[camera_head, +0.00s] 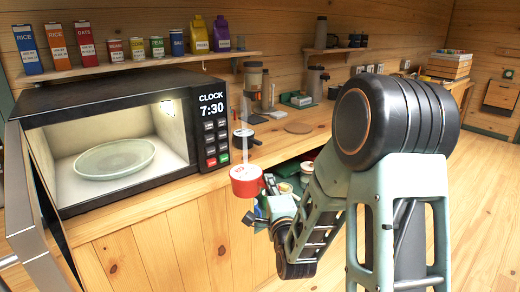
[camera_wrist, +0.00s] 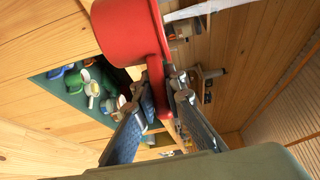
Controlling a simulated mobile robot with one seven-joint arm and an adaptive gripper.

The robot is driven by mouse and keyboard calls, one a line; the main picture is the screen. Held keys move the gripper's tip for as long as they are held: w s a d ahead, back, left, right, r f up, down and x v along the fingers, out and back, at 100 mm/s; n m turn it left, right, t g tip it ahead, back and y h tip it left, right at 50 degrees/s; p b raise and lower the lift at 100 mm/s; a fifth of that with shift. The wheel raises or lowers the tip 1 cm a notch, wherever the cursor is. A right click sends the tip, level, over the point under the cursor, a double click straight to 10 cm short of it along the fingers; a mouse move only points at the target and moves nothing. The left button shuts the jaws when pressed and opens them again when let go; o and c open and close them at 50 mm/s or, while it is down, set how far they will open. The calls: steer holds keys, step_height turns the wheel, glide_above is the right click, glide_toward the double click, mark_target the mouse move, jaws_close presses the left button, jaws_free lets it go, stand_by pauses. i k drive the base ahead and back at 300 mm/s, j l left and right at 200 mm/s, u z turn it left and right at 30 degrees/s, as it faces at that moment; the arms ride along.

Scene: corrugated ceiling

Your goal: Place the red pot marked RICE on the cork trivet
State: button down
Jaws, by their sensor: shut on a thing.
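The red pot (camera_head: 246,184) is held in the air in front of the counter, right of the microwave, with pale steam rising from it. Its marking is too small to read. In the wrist view the pot (camera_wrist: 130,30) fills the top, and its red handle (camera_wrist: 156,88) runs down between my fingers. My gripper (camera_wrist: 168,105) is shut on this handle. In the head view my gripper (camera_head: 260,216) is just below and right of the pot. A flat, round, brown disc, apparently the cork trivet (camera_head: 299,128), lies bare on the counter farther back.
The microwave (camera_head: 110,85) stands open at left with a plate (camera_head: 114,159) inside. An open drawer (camera_wrist: 72,100) holding cups and lids is below the counter. Counter around the disc is mostly clear.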

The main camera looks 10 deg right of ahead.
mark_target(298, 128)
steer(key=i+z, duration=0.1)
steer(key=z, duration=0.7)
steer(key=i+j+z, duration=0.45)
steer(key=z, duration=0.2)
steer(key=i+j+z, duration=0.2)
steer(key=i+j, duration=0.15)
steer(key=j, duration=0.3)
steer(key=i+j, duration=0.25)
steer(key=j, duration=0.15)
steer(key=i+j, duration=0.2)
steer(key=j, duration=0.25)
steer(key=l+z, duration=0.05)
